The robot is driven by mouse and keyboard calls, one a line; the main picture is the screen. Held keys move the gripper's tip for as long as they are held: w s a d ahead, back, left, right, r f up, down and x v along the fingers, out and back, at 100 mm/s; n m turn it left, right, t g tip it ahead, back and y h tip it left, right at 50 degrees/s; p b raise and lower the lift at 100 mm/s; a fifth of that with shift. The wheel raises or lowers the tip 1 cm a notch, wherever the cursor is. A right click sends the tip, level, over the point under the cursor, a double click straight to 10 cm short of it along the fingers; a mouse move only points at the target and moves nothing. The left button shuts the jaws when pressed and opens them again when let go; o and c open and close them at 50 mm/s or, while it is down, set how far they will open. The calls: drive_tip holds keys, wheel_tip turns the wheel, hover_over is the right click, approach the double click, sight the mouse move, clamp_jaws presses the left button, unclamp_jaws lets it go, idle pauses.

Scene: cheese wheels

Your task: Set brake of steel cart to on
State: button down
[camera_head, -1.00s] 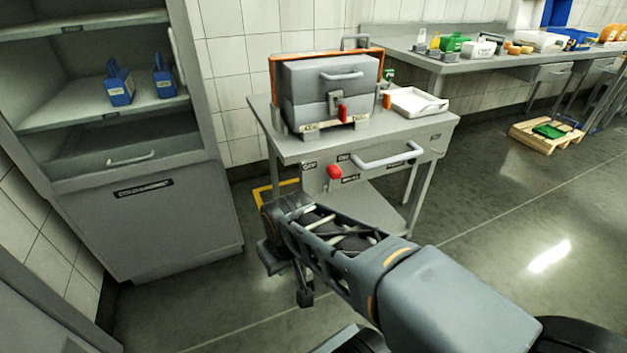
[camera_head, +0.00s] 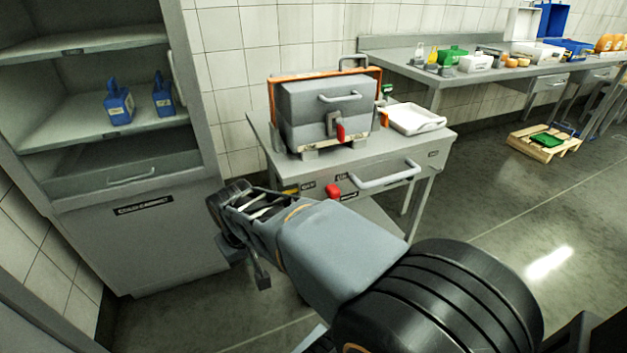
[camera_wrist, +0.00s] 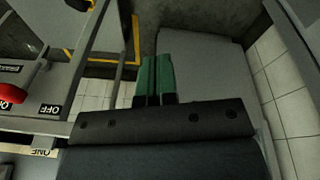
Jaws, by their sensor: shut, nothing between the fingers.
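The steel cart (camera_head: 405,147) stands at the centre of the head view. Its brake knob (camera_head: 332,191) is red and sits on the front panel, left of the bar handle. In the wrist view the red knob (camera_wrist: 27,82) is at the left edge, beside an OFF label (camera_wrist: 50,109). Another label by it is cut off, and I cannot tell the knob's setting. My gripper (camera_wrist: 155,62) has green fingers, shut together and empty. It is to the right of the knob in the wrist view, apart from it and beside the cart.
A grey box press (camera_head: 330,105) and a white tray (camera_head: 414,118) are on the cart top. A grey cabinet (camera_head: 150,245) stands close on the left. A long bench (camera_head: 450,78) runs along the back wall. Open floor lies to the right, with a pallet (camera_head: 545,145).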

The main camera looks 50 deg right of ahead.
drive_tip(key=w+d+r+m+g+h+p, duration=0.2)
drive_tip(key=w+d+r+p, duration=0.2)
drive_tip(key=d+r+p, duration=0.6)
drive_tip(key=m+g+p, duration=0.2)
approach(331, 200)
drive_tip(key=w+a+r, duration=0.3)
drive_tip(key=a, duration=0.2)
drive_tip(key=shift+h, duration=0.3)
drive_tip(key=shift+s+d+f+b, duration=0.4)
drive_tip(key=shift+d+f, duration=0.65)
drive_tip(key=shift+f, duration=0.4)
drive_tip(key=shift+s+d+f+b, duration=0.3)
drive_tip(key=shift+s+d+f, duration=0.2)
drive_tip(key=shift+d+f, duration=0.75)
drive_tip(key=shift+s+d+f+b, duration=0.4)
drive_tip(key=shift+d+f, duration=0.45)
drive_tip(key=shift+f, duration=0.8)
drive_tip(key=shift+r+n+t+p, duration=0.1)
drive_tip(key=shift+n+t+p, duration=0.2)
